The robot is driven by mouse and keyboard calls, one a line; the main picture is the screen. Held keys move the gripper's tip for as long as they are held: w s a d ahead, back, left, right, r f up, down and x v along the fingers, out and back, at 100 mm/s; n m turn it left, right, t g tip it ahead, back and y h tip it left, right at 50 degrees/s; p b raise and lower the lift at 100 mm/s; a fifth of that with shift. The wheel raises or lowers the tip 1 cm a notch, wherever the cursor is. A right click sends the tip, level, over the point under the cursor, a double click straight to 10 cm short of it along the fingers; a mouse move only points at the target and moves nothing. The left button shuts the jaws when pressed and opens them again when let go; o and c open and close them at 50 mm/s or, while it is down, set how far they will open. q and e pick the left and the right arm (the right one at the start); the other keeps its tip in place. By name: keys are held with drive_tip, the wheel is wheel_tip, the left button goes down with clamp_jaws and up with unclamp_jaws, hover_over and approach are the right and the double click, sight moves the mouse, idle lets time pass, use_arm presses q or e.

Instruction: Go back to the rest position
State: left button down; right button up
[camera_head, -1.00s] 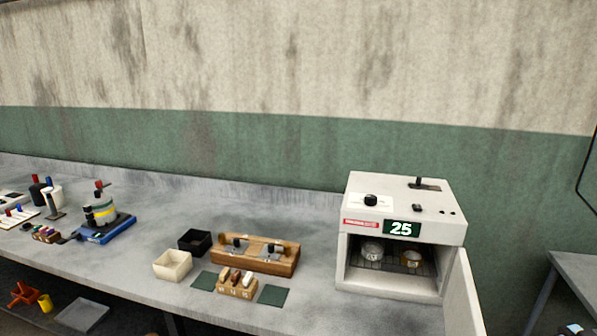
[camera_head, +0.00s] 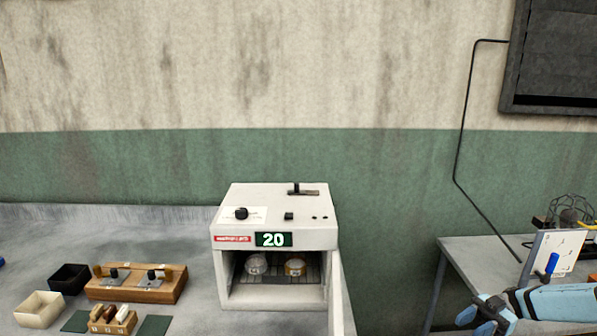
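My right gripper (camera_head: 480,315) shows at the lower right, at the end of a light-blue arm that comes in from the right. It is over open space right of the oven, small and partly cut by the lower edge, so whether it is open or shut is unclear. No held object shows in it. My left gripper is not in view. The white oven (camera_head: 275,236) stands on the grey bench with its door (camera_head: 337,300) swung open. Its display (camera_head: 273,239) reads 20.
Left of the oven are a wooden block with metal fittings (camera_head: 138,290), a black box (camera_head: 70,279), a cream box (camera_head: 39,309) and a small wooden holder (camera_head: 112,319). A second table (camera_head: 480,262) at the right bears a white panel (camera_head: 553,257). A gap separates the two tables.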

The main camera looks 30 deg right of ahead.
drive_tip(key=w+a+f+m+t+h, duration=0.1)
drive_tip(key=a+f+m+t+h, duration=0.4)
drive_tip(key=a+f, duration=0.7)
drive_tip(key=a+f+m+t+h, duration=0.25)
drive_tip(key=a+f+t, duration=0.35)
drive_tip(key=a, duration=1.3)
drive_tip(key=s+a+m+g+h, duration=0.2)
drive_tip(key=s+a+m+h, duration=0.4)
drive_tip(key=a, duration=0.5)
drive_tip(key=shift+h, duration=0.55)
drive_tip(key=r+p, duration=0.1)
drive_tip(key=p, duration=0.1)
drive_tip(key=r+p, duration=0.1)
drive_tip(key=r, duration=0.1)
drive_tip(key=d+r+p, duration=0.1)
drive_tip(key=p, duration=0.1)
drive_tip(key=shift+w+r+p, duration=0.15)
drive_tip(key=shift+w+p, duration=0.15)
drive_tip(key=shift+w, duration=0.05)
